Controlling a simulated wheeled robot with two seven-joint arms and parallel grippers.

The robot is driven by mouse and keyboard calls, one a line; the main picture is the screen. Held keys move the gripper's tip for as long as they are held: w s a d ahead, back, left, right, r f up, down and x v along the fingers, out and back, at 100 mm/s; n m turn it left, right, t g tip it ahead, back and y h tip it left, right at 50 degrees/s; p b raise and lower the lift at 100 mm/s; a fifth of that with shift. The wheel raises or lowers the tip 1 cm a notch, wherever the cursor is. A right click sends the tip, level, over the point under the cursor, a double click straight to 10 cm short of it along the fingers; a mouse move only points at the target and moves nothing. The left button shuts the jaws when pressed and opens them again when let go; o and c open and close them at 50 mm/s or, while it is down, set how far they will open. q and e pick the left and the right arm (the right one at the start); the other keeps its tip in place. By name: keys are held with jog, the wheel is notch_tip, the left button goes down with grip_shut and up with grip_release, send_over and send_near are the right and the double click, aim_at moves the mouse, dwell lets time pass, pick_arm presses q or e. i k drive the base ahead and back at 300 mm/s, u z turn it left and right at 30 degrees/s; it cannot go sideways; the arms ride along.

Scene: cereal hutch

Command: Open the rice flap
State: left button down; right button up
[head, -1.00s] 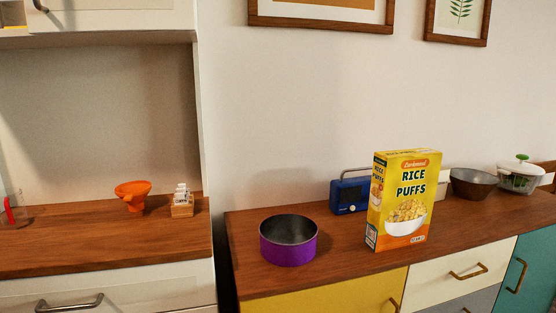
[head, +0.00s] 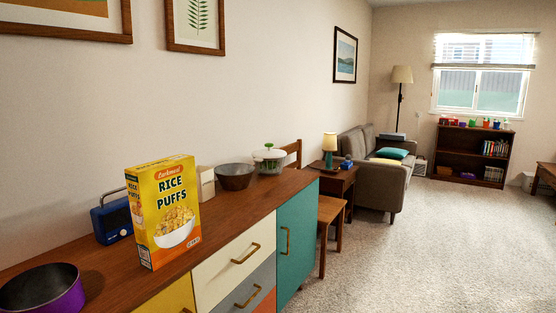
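A yellow Rice Puffs box (head: 164,211) stands upright on the wooden top of a sideboard (head: 262,201), left of the middle in the head view. Its front and one narrow side show. Its top is seen nearly edge-on and looks flat, with no flap visibly raised. Neither of my grippers is in view.
A purple pan (head: 68,299) stands at the lower left. A blue radio (head: 110,221) is behind the box. A dark bowl (head: 235,177) and a glass pot with a green-knobbed lid (head: 270,160) stand farther right. Open carpet (head: 420,255) lies to the right.

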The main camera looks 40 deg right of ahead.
aim_at(168, 161)
jog(key=z, duration=0.95)
jog(key=k, duration=0.95)
jog(key=z, duration=0.8)
jog(key=i, duration=0.55)
jog(key=u, duration=1.15)
jog(key=i, duration=1.2)
jog(key=u, duration=1.15)
